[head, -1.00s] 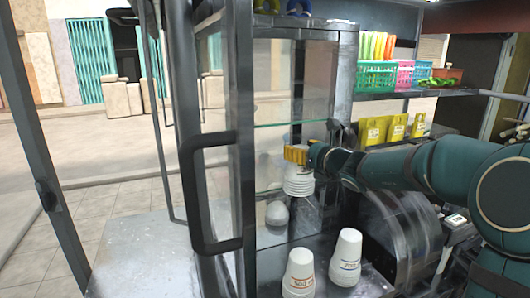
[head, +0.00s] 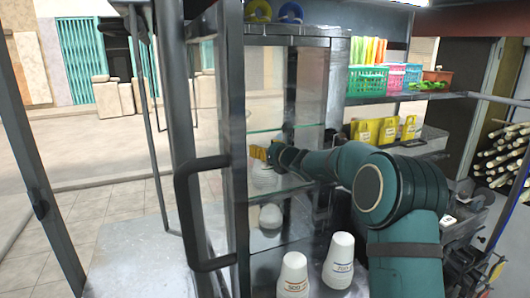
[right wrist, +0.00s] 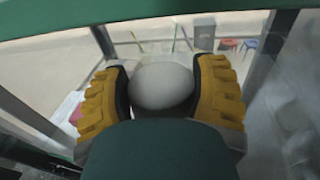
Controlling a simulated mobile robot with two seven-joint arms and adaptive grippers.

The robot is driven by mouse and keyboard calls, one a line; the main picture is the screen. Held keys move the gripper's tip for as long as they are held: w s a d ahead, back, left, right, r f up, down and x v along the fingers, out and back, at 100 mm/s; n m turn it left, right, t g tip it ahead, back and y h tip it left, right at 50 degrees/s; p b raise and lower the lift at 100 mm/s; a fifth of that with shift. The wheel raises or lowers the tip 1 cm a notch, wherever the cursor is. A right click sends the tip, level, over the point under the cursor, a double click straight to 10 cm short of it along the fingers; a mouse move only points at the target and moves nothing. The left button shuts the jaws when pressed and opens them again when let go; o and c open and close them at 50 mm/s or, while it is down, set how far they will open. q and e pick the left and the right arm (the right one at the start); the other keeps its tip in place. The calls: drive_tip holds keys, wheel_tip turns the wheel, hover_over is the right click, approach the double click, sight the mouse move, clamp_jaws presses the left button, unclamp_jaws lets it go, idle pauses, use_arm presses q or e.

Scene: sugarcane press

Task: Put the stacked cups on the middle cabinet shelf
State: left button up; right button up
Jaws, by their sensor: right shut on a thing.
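The stack of white cups (head: 265,176) is inside the glass cabinet (head: 239,130), just above the middle glass shelf (head: 284,190). I cannot tell whether its base touches the shelf. My right gripper (head: 259,154) reaches in from the right, with its yellow fingers shut around the top of the stack. In the right wrist view, the rounded white cup end (right wrist: 161,86) sits between both yellow fingers (right wrist: 160,92). My left gripper is not in view.
Two upside-down cup stacks, one marked 500 (head: 293,275) and one marked 700 (head: 339,262), stand at the cabinet's front. A rounded white shape (head: 270,217) shows below the middle shelf. The dark door handle (head: 186,215) stands at the left. Colored baskets (head: 368,79) are on the right shelf.

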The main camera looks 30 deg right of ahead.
drive_tip(key=shift+f, duration=0.55)
drive_tip(key=shift+r, duration=0.1)
drive_tip(key=o, duration=1.4)
drive_tip(key=shift+c, duration=0.2)
